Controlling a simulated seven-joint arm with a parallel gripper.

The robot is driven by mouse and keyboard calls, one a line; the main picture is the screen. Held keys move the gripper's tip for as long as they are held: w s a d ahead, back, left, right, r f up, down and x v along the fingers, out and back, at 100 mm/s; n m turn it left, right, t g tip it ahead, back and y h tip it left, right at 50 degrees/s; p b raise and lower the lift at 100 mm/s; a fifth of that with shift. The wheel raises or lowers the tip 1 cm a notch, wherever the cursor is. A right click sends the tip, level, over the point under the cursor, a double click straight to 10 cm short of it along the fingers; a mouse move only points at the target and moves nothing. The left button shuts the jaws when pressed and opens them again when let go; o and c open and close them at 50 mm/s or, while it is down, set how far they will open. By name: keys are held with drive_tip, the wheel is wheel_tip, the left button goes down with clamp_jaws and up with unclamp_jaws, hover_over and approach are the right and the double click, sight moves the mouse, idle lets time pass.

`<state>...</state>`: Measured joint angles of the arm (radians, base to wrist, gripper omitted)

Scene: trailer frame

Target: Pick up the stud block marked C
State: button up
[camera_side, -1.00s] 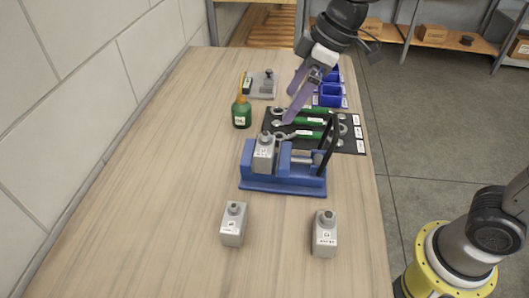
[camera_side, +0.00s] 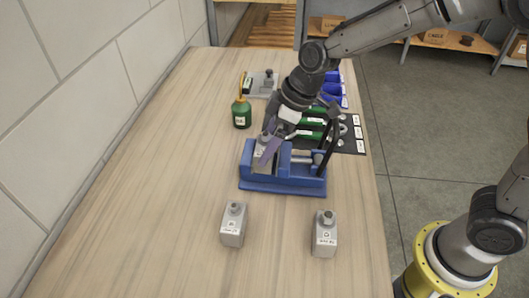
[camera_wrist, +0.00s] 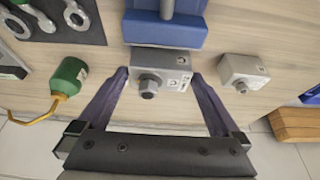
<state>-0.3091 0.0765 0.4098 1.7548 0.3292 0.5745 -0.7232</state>
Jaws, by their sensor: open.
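A grey stud block (camera_side: 262,153) stands in the blue vise (camera_side: 285,184), partly covered by my gripper in the side view. My gripper (camera_side: 268,150) is pointed down at this block, with its purple fingers open. In the wrist view the block (camera_wrist: 172,62) lies between the two spread fingertips, its dark stud facing the camera; no firm contact is visible. Two more grey stud blocks stand upright on the table in front of the vise, one left (camera_side: 232,228) and one right (camera_side: 324,238).
A green oil bottle (camera_side: 241,115) stands behind and left of the vise. A black tool mat (camera_side: 350,145) and blue bins (camera_side: 333,92) lie behind it. A grey fixture (camera_side: 263,84) is at the back. The table's left and front are clear.

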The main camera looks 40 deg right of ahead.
drive_tip(key=shift+w+a+f, duration=0.2)
drive_tip(key=shift+f, duration=0.45)
drive_tip(key=c, duration=1.5)
drive_tip(key=shift+r, duration=0.15)
drive_tip(key=shift+c, duration=0.3)
